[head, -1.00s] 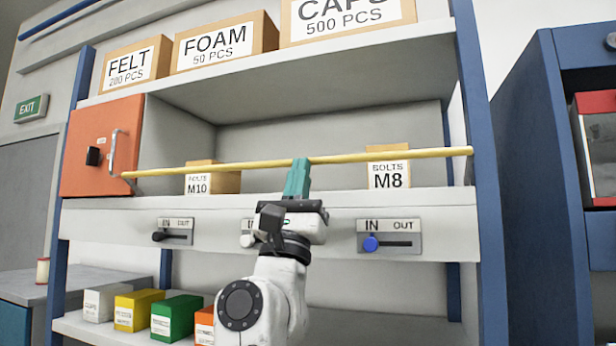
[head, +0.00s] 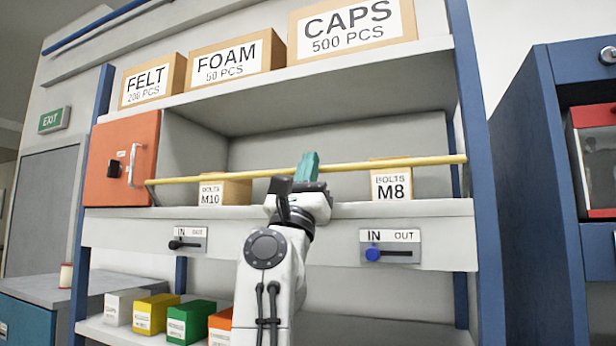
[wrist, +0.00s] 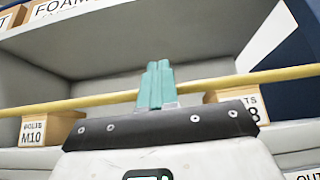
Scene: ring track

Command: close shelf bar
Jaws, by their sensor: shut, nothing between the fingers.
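The yellow shelf bar (head: 408,163) runs across the front of the middle shelf, from beside the orange box on the left to the right blue post. It also shows in the wrist view (wrist: 218,82). My gripper (head: 307,162) is at the middle of the bar, with its teal fingers together and nothing between them. In the wrist view the fingers (wrist: 155,85) stand in front of the bar and hide a short piece of it. I cannot tell whether they touch it.
Bolts boxes M10 (head: 224,190) and M8 (head: 391,184) stand behind the bar. Below are slide latches, the right one with a blue knob (head: 373,253) at IN, the left one with a dark knob (head: 175,244). An orange box (head: 120,160) stands left. A blue cabinet (head: 530,200) stands right.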

